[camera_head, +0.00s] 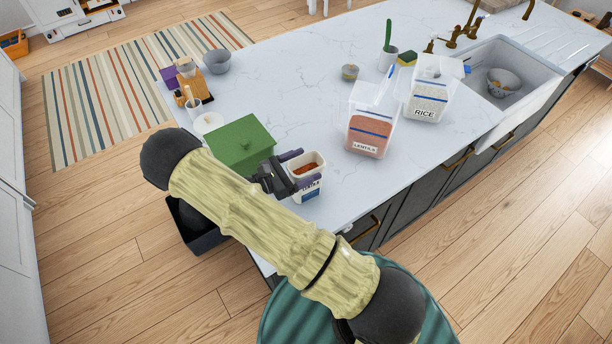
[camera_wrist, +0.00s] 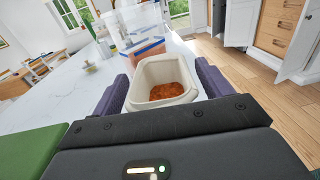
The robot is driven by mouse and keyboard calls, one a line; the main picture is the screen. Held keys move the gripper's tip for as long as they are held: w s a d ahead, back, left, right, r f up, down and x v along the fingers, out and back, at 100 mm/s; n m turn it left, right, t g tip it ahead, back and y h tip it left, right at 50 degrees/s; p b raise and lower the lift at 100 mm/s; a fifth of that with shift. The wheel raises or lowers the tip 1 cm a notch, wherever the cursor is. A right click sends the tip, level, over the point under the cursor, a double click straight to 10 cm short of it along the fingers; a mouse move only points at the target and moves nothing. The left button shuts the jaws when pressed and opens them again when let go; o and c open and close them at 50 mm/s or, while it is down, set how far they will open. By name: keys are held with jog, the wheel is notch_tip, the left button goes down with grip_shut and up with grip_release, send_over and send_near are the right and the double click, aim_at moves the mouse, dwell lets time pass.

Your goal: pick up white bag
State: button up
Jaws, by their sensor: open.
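The white bag (camera_head: 308,188) looks like a white, open-topped container with a dark printed label and orange-brown contents. It stands upright on the counter near the front edge, right of the green box. In the wrist view the white bag (camera_wrist: 145,73) sits in the middle, between the fingers. My gripper (camera_head: 291,174) is open, with one purple finger on each side of the bag. Whether the fingers touch its walls cannot be told. The bag's lower part is hidden in the wrist view.
A green box (camera_head: 238,143) stands close left of my gripper. A lentil container (camera_head: 369,128) and a rice container (camera_head: 429,95) stand to the right, before the sink (camera_head: 520,75). The marble counter (camera_head: 290,95) behind is mostly clear.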

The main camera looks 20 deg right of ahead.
jog(key=shift+w+d, duration=0.1)
jog(key=shift+d, duration=0.5)
jog(key=shift+c, duration=0.2)
jog(key=shift+w+a, duration=0.1)
grip_shut()
jog(key=shift+r, duration=0.45)
notch_tip(320, 180, up, 9)
jog(key=b, duration=0.3)
dwell(0.4)
